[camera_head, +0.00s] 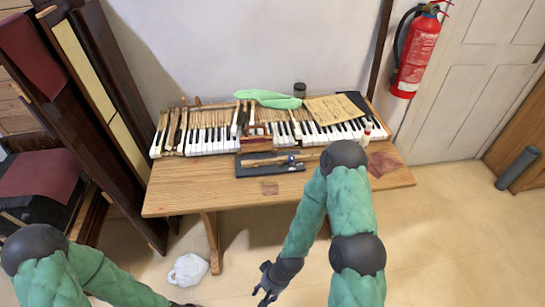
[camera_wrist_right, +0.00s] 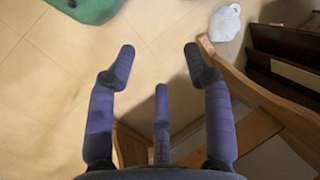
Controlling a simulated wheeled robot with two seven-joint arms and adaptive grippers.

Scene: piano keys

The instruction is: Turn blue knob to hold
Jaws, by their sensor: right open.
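A small blue spot (camera_head: 291,158) shows on the dark tray (camera_head: 256,171) at the front of the wooden table; it is too small to tell whether it is the blue knob. My right gripper (camera_head: 265,291) hangs in front of the table, below its front edge and well away from the tray. In the right wrist view the right gripper (camera_wrist_right: 160,58) has its fingers spread, with only floor between them. My left arm comes in at the bottom left. Only a dark bit of its gripper (camera_head: 182,304) shows at the bottom edge, so its fingers are hidden.
The wooden table (camera_head: 221,196) carries piano keys (camera_head: 212,140), a green cloth (camera_head: 268,98) and a dark jar (camera_head: 300,90). A fire extinguisher (camera_head: 415,55) hangs at the right. Tall dark panels stand at the left.

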